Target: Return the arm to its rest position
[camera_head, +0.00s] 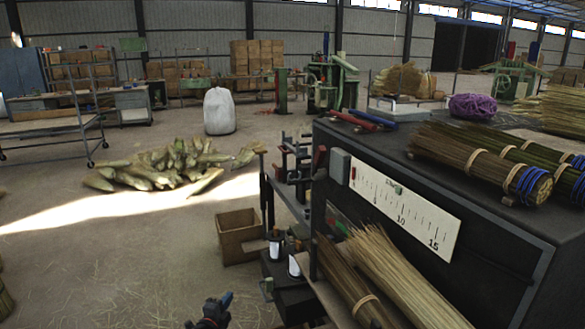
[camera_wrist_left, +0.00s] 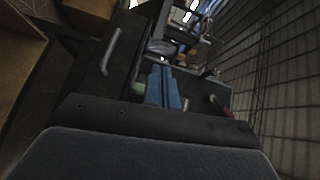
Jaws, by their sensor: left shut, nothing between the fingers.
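My left gripper (camera_head: 222,304) shows at the bottom of the head view, left of the dark machine (camera_head: 430,225). Its blue fingers are shut with nothing between them. In the left wrist view the closed blue fingers (camera_wrist_left: 163,88) point away from the camera toward dark machine parts and a metal handle (camera_wrist_left: 110,50). I cannot tell the exact gap between the fingers and those parts. My right gripper is not in view.
Broom bundles (camera_head: 480,160) lie on the machine top, and more bundles (camera_head: 390,275) lean at its front. A cardboard box (camera_head: 238,236) stands on the floor beside it. A straw pile (camera_head: 160,165) and a white sack (camera_head: 219,112) are farther back. Open floor lies to the left.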

